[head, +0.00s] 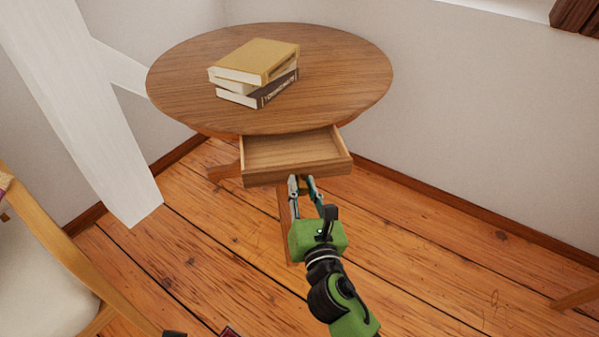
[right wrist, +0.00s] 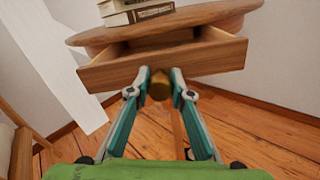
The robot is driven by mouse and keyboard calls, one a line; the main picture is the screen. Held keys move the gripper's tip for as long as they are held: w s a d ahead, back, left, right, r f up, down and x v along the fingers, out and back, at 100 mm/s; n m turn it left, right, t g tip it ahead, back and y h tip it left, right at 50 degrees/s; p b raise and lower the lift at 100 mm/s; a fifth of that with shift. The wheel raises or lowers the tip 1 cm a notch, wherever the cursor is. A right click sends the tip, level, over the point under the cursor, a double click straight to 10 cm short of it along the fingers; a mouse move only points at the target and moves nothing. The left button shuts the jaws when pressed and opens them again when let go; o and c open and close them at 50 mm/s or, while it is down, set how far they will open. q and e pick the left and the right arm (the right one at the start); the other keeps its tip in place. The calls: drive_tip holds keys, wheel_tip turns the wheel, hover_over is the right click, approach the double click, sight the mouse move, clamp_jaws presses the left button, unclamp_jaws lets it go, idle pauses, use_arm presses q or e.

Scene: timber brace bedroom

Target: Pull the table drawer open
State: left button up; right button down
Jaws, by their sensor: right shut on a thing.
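The round wooden table (head: 340,70) has a drawer (head: 300,178) that stands pulled out toward me, with its empty inside showing in the head view. The drawer front also shows in the right wrist view (right wrist: 110,76). My right gripper (head: 301,182) is at the middle of the drawer front, and it also shows in the right wrist view (right wrist: 160,84). It is shut on the round brass-coloured drawer knob (right wrist: 159,88), which sits between its fingertips. My left gripper does not show clearly in either view.
A stack of books (head: 256,70) lies on the tabletop. A white timber brace (head: 85,100) slants down left of the table. A chair (head: 50,250) stands at the lower left. The plank floor (head: 420,260) right of my arm is mostly clear.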

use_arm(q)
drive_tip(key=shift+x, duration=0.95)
use_arm(e)
drive_tip(key=shift+s+d, duration=0.15)
drive_tip(key=shift+s, duration=0.65)
drive_tip(key=shift+s+d, duration=0.1)
drive_tip(key=shift+s, duration=0.7)
drive_tip(key=c, duration=2.1)
unclamp_jaws()
drive_tip(key=shift+s, duration=0.1)
drive_tip(key=s, duration=0.4)
drive_tip(key=s+d, duration=0.1)
drive_tip(key=s, duration=0.2)
drive_tip(key=s+d, duration=0.1)
drive_tip(key=s, duration=0.3)
drive_tip(key=shift+s, duration=0.3)
